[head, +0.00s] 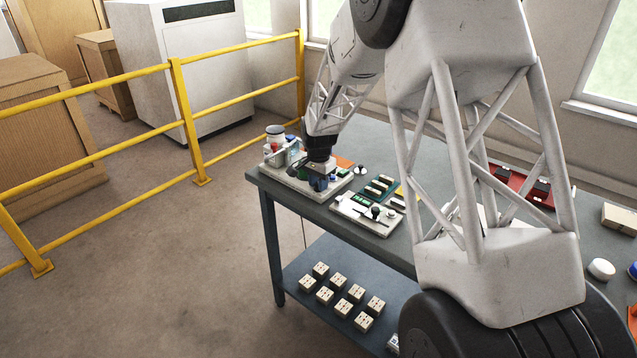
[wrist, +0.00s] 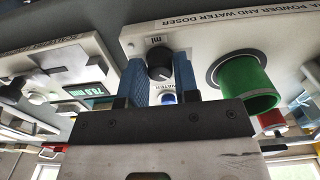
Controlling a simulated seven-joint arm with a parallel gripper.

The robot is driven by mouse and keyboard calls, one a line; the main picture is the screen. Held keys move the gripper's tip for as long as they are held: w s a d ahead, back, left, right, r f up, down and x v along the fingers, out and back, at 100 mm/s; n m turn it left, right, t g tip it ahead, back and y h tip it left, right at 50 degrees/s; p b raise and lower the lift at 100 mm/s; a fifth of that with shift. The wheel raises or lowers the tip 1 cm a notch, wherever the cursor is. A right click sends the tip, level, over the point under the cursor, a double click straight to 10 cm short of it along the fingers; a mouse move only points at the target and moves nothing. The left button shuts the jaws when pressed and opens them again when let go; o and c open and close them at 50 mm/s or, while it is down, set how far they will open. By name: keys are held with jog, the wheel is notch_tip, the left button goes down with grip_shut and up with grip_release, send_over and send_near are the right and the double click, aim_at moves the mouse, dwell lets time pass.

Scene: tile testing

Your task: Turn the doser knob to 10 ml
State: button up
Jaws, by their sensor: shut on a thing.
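The powder and water doser (head: 283,176) is a pale panel at the far left corner of the table. It also fills the upper right of the wrist view (wrist: 205,28). Its black doser knob (wrist: 160,62) has a light pointer line and sits below the "ml" label. My gripper (wrist: 161,72) has its two blue fingers on either side of the knob, shut on it. In the head view my gripper (head: 319,183) is over the doser and hides the knob. A blue button (wrist: 168,97) near the "WATER" label shows between the fingers. The dial setting cannot be read.
A green cup (wrist: 247,82) stands out from the doser, right of my gripper. A device with a green display (wrist: 85,94) is on the left. Another panel (head: 367,215) lies nearby on the table.

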jog(key=o, duration=0.9)
jog(key=shift+r, duration=0.1)
jog(key=shift+r, duration=3.8)
